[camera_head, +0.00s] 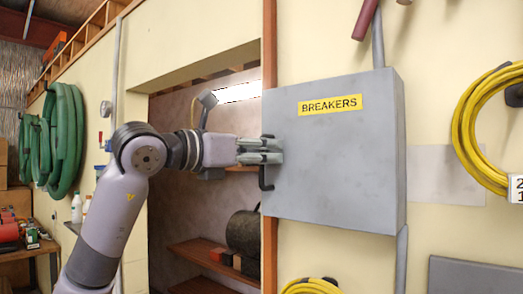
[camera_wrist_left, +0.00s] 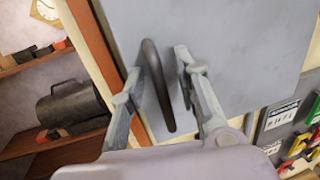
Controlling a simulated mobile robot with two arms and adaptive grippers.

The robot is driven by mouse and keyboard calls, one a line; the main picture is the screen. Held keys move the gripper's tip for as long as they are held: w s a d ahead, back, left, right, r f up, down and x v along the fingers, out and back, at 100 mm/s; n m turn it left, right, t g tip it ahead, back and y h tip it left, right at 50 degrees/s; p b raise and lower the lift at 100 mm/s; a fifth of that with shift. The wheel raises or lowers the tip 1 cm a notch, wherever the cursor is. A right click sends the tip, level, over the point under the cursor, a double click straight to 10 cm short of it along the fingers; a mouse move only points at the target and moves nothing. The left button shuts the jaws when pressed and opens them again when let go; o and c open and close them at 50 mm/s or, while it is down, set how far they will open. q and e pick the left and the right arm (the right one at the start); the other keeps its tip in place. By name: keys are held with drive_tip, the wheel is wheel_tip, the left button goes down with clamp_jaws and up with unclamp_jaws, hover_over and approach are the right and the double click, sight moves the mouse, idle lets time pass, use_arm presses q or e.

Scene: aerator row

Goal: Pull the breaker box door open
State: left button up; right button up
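The grey breaker box (camera_head: 335,165) hangs on the cream wall, with a yellow BREAKERS label (camera_head: 330,105). Its door looks shut. A black bar handle (camera_head: 265,178) is at the door's left edge, partly hidden by my left gripper (camera_head: 276,150). In the left wrist view the handle (camera_wrist_left: 156,88) runs between the two fingers of my left gripper (camera_wrist_left: 158,68). Those fingers are apart, with a gap showing on both sides of the handle. My right gripper is in neither view.
A wooden post (camera_head: 269,245) and an opening with shelves (camera_head: 205,262) lie left of the box. A yellow cable coil (camera_head: 465,130) hangs to the right. Green hoses (camera_head: 65,140) hang far left. A conduit (camera_head: 401,262) runs below the box.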

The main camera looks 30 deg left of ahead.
use_arm(q)
clamp_jaws()
idle(0.8)
